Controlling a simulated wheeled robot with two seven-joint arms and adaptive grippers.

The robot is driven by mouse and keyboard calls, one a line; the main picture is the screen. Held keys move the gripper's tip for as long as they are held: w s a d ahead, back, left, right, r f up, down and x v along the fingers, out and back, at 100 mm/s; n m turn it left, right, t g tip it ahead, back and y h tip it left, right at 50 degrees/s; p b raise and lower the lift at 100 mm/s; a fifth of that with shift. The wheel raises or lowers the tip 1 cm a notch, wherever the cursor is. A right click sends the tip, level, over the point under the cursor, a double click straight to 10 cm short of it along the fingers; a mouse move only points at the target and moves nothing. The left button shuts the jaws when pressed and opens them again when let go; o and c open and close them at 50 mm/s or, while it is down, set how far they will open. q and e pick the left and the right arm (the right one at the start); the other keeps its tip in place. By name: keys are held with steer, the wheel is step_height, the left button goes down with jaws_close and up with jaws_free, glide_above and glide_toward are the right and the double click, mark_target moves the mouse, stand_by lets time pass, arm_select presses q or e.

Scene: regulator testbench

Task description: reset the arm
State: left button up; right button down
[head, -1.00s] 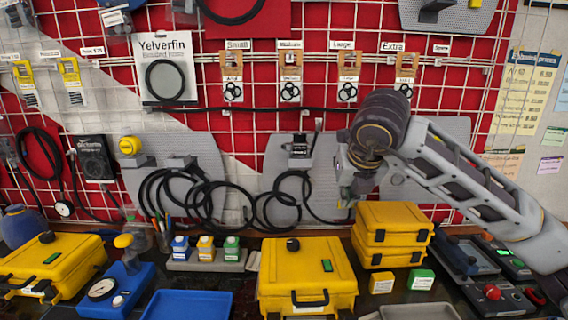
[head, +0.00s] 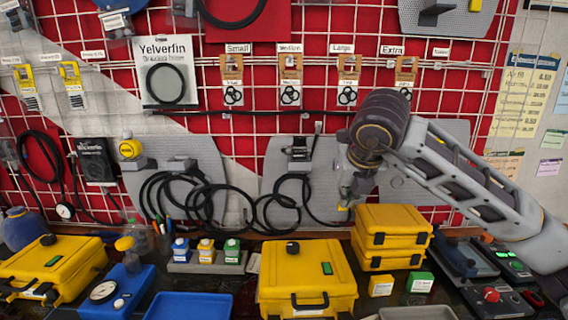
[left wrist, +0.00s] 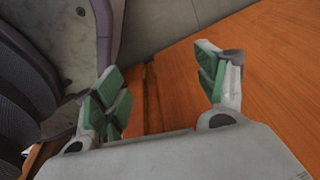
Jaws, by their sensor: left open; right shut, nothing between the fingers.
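My right arm comes in from the right in the head view. Its gripper (head: 347,190) hangs pointing down in front of the pegboard, just above and left of the stacked yellow cases (head: 392,228); its fingers are small and partly hidden by the wrist. It holds nothing that I can see. My left gripper is not in the head view. In the left wrist view my left gripper (left wrist: 165,90) is open, its green-padded fingers wide apart, with nothing between them. Behind them are an orange-brown wooden surface and a grey panel.
Two more yellow cases stand on the bench, one in the middle (head: 306,278) and one at the left (head: 50,268). A blue tray (head: 188,305) lies at the front. A control box with a red button (head: 491,295) is at the right. Black hoses (head: 205,205) hang on the red-backed grid wall.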

step_height(320, 180, up, 8)
steer(key=p, duration=0.7)
steer(key=shift+r+p, duration=0.55)
steer(key=shift+p, duration=0.2)
